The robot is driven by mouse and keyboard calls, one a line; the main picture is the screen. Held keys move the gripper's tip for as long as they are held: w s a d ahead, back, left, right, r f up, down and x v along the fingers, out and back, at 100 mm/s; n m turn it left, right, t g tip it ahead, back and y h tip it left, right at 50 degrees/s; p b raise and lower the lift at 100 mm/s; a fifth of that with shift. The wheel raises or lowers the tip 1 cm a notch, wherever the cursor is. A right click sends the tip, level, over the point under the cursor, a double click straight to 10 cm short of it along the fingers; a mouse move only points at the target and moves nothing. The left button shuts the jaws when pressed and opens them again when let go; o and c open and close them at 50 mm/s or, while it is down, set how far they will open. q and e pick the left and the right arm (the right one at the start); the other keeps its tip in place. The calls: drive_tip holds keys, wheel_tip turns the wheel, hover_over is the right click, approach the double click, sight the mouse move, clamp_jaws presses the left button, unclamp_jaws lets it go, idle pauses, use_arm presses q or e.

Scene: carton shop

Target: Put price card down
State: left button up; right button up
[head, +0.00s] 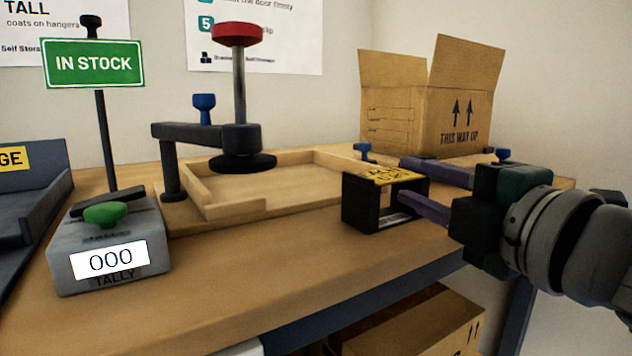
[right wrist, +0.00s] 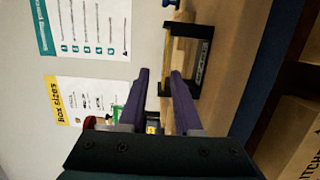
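No card with a readable price shows. A black block-like holder (head: 357,206) with a yellow lettered top and a pale strip on its side stands near the bench's front edge. In the right wrist view it appears as a dark frame (right wrist: 204,62); I cannot tell whether it is the price card. My right gripper (head: 402,178) comes in from the right, its two purple fingers apart. In the right wrist view the gap between the fingertips (right wrist: 158,72) looks empty. One finger overlaps the holder's edge in view; contact is unclear. My left gripper is not in view.
A green IN STOCK sign (head: 93,64) stands on a post behind a grey tally counter (head: 70,262) reading 000. A wooden tray frame (head: 240,209) has a red-knobbed clamp (head: 238,90). An open carton (head: 405,118) stands behind my right gripper. The bench front (head: 270,270) is clear.

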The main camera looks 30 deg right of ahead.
drive_tip(key=s+d+f+m+g+h, duration=0.1)
drive_tip(key=s+f+m+g+h, duration=0.1)
drive_tip(key=s+f+m+g, duration=0.5)
drive_tip(key=s+a+f+m+g+y, duration=0.4)
drive_tip(key=s+a+f+m+g, duration=0.3)
drive_tip(key=s+a+f, duration=0.3)
drive_tip(key=s+f, duration=0.2)
drive_tip(key=s, duration=0.1)
drive_tip(key=shift+s+a+f+m, duration=0.2)
drive_tip(key=shift+s+f+m, duration=0.1)
drive_tip(key=shift+m, duration=0.1)
